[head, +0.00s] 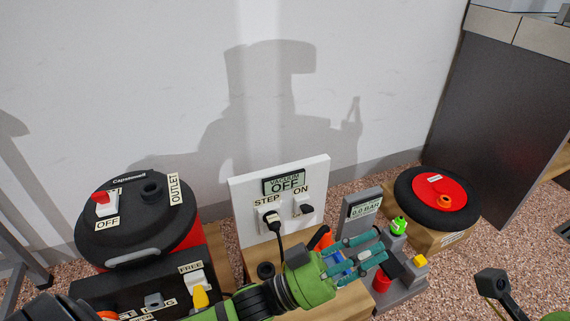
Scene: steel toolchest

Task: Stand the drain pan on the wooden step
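Another wooden surface (342,303) shows at the bottom middle, partly hidden by my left arm; I cannot tell which wood is the step. My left gripper (381,247) reaches in from the bottom left, its teal fingers apart, beside the small grey gauge stand. No held thing shows between them. My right gripper does not show clearly.
A black-lidded vacuum drum (135,215) stands at the left. A white panel (283,205) reads "VACUUM OFF". The grey gauge stand (362,207) reads 0.0 BAR and has red, green and yellow knobs. A dark cabinet (490,110) stands at the right. Speckled floor is clear near it.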

